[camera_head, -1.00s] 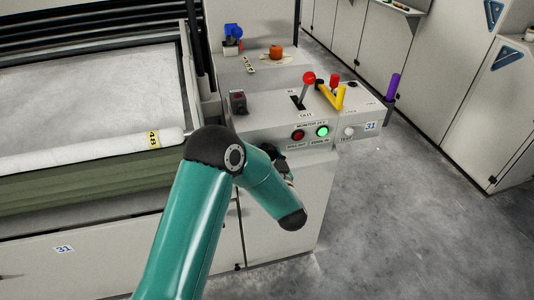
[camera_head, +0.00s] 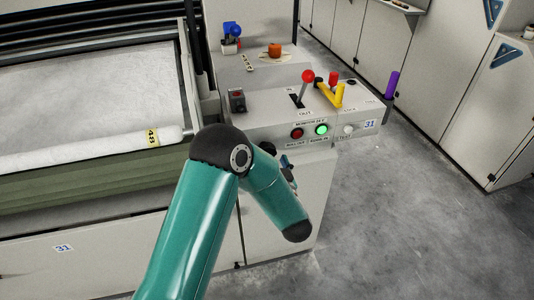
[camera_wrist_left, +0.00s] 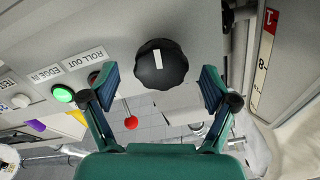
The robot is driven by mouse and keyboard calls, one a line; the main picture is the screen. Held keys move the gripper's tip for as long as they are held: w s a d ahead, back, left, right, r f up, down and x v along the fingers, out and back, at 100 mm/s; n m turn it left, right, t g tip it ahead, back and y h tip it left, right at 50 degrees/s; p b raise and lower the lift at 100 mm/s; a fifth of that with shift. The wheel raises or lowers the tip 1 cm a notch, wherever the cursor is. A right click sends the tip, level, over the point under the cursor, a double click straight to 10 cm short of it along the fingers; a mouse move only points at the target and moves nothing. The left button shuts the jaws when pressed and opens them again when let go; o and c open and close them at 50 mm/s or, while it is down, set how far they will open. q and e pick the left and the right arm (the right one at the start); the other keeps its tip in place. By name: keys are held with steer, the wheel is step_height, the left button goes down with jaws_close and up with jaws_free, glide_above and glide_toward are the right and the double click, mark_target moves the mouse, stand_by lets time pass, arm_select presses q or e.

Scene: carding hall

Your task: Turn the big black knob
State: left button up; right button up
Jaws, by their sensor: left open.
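The big black knob (camera_wrist_left: 161,64) shows in the left wrist view, round and lobed, with a white mark on its face. It sits on the light grey panel. My left gripper (camera_wrist_left: 157,87) is open, with one finger to the left and one to the right of the knob in the picture, both apart from it. That arm hides most of the gripper there. My right gripper is in neither view.
Above the knob in the head view are a red button (camera_head: 297,133), a lit green button (camera_head: 321,129) and a red-balled lever (camera_head: 307,76). A yellow handle (camera_head: 339,95) and a purple handle (camera_head: 391,84) stand further right. Grey floor (camera_head: 420,210) is clear on the right.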

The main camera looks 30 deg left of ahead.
arm_select(q)
steer(key=v, duration=0.8)
steer(key=shift+s+d, duration=0.2)
steer(key=shift+d, duration=0.1)
steer(key=shift+a+f, duration=0.1)
steer(key=s+a+f+m+g+h, duration=0.1)
steer(key=a+f+h, duration=0.15)
steer(key=f, duration=0.45)
steer(key=s+a+f+m+g+h, duration=0.1)
steer(key=f+h, duration=0.2)
steer(key=f, duration=0.4)
steer(key=s+d+f+g+h, duration=0.2)
steer(key=s+d+f+h, duration=0.1)
steer(key=d+f+h, duration=0.4)
steer(key=s+d+f+m+g+h, duration=0.1)
steer(key=s+d+f+g+h, duration=0.15)
steer(key=s+d, duration=0.4)
steer(key=s+d+f+m+g+h, duration=0.1)
steer(key=s+d+f+g+h, duration=0.1)
steer(key=s+d+f+g, duration=0.45)
step_height(320, 180, up, 16)
steer(key=s+a+t+p, duration=0.1)
steer(key=s+p, duration=0.1)
steer(key=p, duration=1.1)
steer(key=shift+s+a+r+t+h+p, duration=0.2)
steer(key=shift+s+t+h+p, duration=0.1)
steer(key=shift+t, duration=0.1)
